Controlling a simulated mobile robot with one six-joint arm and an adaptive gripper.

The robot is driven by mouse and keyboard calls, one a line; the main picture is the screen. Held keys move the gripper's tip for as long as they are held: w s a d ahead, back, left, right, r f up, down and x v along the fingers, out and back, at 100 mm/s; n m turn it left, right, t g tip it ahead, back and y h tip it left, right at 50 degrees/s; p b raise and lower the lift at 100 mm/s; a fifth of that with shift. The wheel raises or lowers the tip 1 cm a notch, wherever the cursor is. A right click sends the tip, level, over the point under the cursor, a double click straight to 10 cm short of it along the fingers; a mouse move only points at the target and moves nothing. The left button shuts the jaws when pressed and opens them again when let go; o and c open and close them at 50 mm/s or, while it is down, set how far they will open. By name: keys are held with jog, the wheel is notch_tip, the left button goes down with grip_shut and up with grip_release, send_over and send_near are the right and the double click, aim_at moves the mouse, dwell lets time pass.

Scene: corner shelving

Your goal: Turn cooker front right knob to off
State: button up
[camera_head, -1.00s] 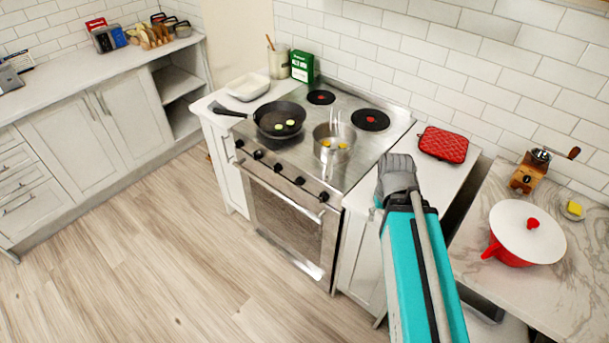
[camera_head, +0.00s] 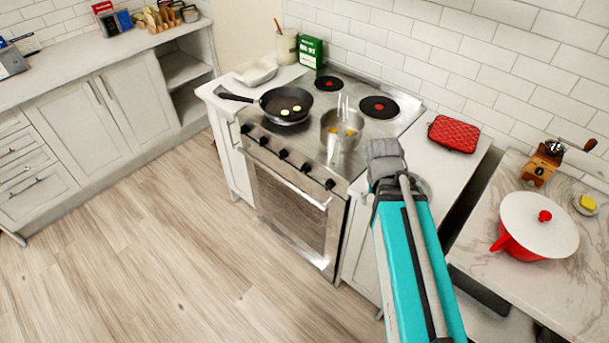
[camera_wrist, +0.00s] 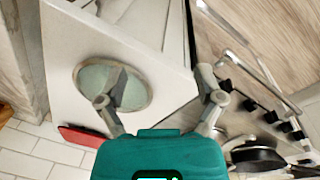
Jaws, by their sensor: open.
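The cooker (camera_head: 298,215) stands against the tiled wall, with a row of several black knobs along its front edge. The rightmost knob (camera_head: 330,184) shows in the head view. In the wrist view the knob nearest my gripper (camera_wrist: 225,86) is just beyond the right finger; I cannot tell its turned position. My gripper (camera_wrist: 163,78) is open, its two fingers spread wide with nothing between them, above the counter edge beside the cooker. In the head view my arm hides the fingers.
A pot (camera_head: 341,130) and a frying pan (camera_head: 286,104) sit on the cooktop. The oven handle (camera_head: 288,183) runs below the knobs. A round plate (camera_wrist: 112,84) lies on the counter under my gripper, near a red quilted item (camera_head: 453,134). The floor in front is clear.

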jog(key=w+a+f+m+t+h+b, duration=0.2)
jog(key=w+a+f+h+b, duration=0.3)
jog(key=f+b, duration=0.45)
jog(key=m+t+h+b, duration=0.5)
jog(key=t+b, duration=0.7)
jog(key=b, duration=1.2)
send_near(303, 170)
jog(key=v, duration=0.4)
jog(key=shift+w+f, duration=0.1)
jog(key=shift+f, duration=0.3)
jog(key=x, duration=1.4)
jog(key=shift+a, duration=0.1)
